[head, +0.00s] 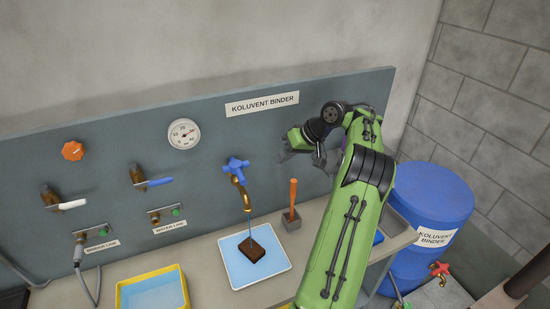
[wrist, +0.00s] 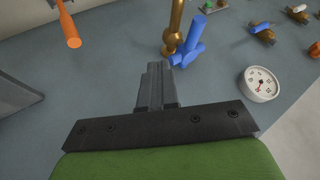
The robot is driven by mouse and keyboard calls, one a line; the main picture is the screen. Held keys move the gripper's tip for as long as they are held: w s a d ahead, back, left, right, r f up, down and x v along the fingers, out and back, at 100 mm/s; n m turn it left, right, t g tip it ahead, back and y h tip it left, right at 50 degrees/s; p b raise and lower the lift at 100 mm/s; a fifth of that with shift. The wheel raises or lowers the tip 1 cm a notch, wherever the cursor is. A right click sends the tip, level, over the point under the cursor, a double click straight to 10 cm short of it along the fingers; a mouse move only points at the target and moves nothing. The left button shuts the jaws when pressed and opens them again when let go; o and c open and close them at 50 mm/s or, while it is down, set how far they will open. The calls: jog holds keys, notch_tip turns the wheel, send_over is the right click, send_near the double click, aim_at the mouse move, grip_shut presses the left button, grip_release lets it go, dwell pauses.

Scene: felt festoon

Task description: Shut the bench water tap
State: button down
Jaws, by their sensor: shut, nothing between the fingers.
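The bench tap has a blue cross handle (head: 236,166) on the panel and a curved brass spout (head: 241,192). A thin stream (head: 250,226) runs from the spout to a dark brown block (head: 252,250) in a white-rimmed tray (head: 226,245). In the wrist view the blue handle (wrist: 189,48) and brass spout (wrist: 176,22) stand just beyond and to the right of my fingertips. My gripper (head: 284,150) is to the right of the tap, its fingers pointing left toward it, apart from the handle. Its fingers (wrist: 154,72) are shut and empty.
An orange-handled tool (head: 293,194) stands upright in a grey block below my gripper. A white-lever valve (head: 65,204) and a blue-lever valve (head: 155,182) are left on the panel, below a gauge (head: 184,134). A yellow basin (head: 153,293) and a blue barrel (head: 435,205) flank the tray.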

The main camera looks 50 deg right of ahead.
aim_at(239, 176)
jog(key=w+a+f+b, duration=0.2)
jog(key=w+a+f, duration=0.3)
jog(key=w+f, duration=0.1)
jog(key=shift+w+a+b, duration=0.25)
jog(key=shift+w+b, duration=0.05)
jog(key=shift+w, duration=0.25)
jog(key=shift+d, duration=0.1)
